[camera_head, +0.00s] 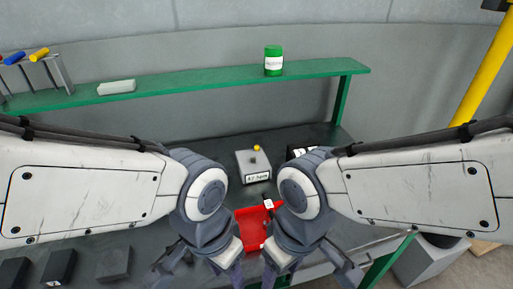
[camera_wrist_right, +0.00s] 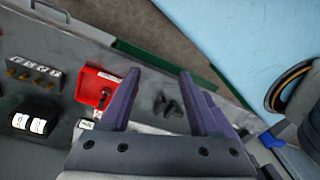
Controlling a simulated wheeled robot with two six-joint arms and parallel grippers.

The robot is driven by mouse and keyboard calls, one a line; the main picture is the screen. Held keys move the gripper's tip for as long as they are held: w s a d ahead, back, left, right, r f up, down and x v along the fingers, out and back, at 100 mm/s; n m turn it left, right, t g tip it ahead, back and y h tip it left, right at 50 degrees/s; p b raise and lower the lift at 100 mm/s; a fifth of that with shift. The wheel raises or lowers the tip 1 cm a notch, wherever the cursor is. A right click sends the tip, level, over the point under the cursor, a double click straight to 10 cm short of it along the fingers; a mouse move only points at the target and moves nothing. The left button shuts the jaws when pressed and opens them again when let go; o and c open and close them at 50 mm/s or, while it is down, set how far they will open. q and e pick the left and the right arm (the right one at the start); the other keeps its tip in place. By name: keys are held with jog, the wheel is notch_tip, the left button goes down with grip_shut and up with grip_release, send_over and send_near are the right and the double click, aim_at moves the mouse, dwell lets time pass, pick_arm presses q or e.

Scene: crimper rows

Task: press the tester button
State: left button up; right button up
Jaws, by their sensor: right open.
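The tester is a small grey box (camera_head: 253,167) with a white front label, in the middle of the workbench in the head view. A yellow ball-shaped part (camera_head: 257,148) and a small dark part, perhaps the button (camera_head: 252,160), are on its top. My right gripper (camera_wrist_right: 158,75) is open, with nothing between its fingers in the right wrist view. In the head view both grippers hang low at the bottom edge, nearer to me than the tester and apart from it. My left gripper (camera_head: 230,277) is partly cut off there, so its jaws are unclear.
A red tray (camera_head: 250,238) with a small dark item lies between the arms. A black block with white rolls (camera_wrist_right: 30,122) and a rack with brass-coloured parts (camera_wrist_right: 35,72) are on the bench (camera_head: 205,137). A green shelf (camera_head: 190,86) runs behind, holding a green jar (camera_head: 273,60).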

grip_shut()
dwell(1.7)
